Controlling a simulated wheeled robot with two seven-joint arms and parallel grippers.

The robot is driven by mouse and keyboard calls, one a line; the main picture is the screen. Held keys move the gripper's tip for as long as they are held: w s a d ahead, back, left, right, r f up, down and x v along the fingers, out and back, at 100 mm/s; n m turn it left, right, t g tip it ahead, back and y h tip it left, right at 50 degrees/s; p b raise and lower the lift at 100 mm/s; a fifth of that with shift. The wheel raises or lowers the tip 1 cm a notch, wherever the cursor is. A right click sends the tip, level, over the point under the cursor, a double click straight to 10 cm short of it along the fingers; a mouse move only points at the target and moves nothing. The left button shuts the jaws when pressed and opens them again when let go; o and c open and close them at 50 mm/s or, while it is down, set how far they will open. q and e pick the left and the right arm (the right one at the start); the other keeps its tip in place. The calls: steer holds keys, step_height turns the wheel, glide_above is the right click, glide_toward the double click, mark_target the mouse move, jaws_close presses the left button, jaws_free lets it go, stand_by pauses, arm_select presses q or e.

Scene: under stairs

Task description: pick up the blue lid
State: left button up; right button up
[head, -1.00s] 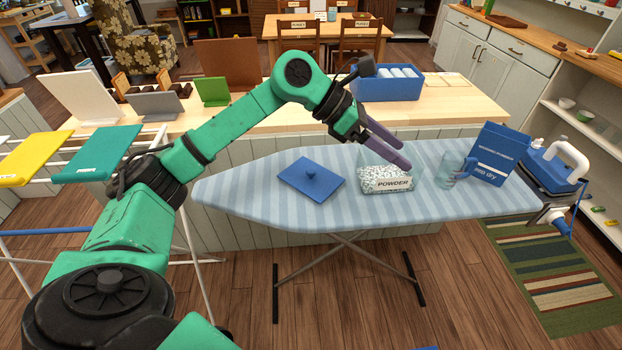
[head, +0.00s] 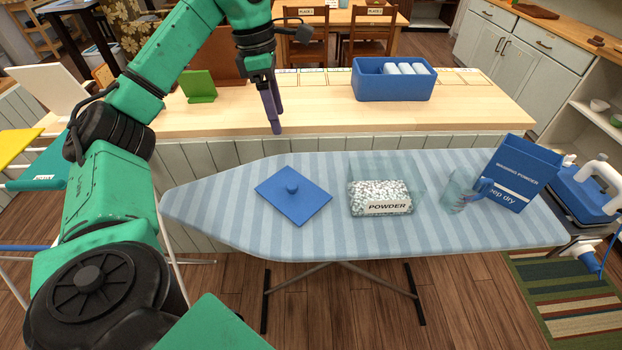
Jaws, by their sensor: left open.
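My left gripper (head: 272,112) points down above and behind the lid, over the front edge of the wooden counter. It is open and empty, its purple fingers seen nearly edge-on. It does not touch the lid. My right gripper is not in view.
A clear container of white powder (head: 381,197) stands right of the lid. Farther right are a clear cup (head: 457,192), a blue washing powder box (head: 520,172) and an iron (head: 585,190). A blue bin (head: 393,88) stands on the counter. The board's left end is clear.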

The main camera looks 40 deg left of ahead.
arm_select(q)
step_height(320, 180, down, 3)
steer(key=w+b, duration=0.1)
steer(key=b, duration=0.7)
glide_above(292, 185)
steer(key=s, duration=0.1)
steer(key=f, duration=1)
steer(key=shift+a+f, duration=0.3)
steer(key=f, duration=0.2)
steer(key=f+p, duration=0.1)
steer(key=f, duration=0.2)
steer(key=w+f, duration=0.1)
steer(key=f, duration=0.1)
steer(key=shift+d+f, duration=0.2)
steer(key=shift+f, duration=0.05)
jaws_close()
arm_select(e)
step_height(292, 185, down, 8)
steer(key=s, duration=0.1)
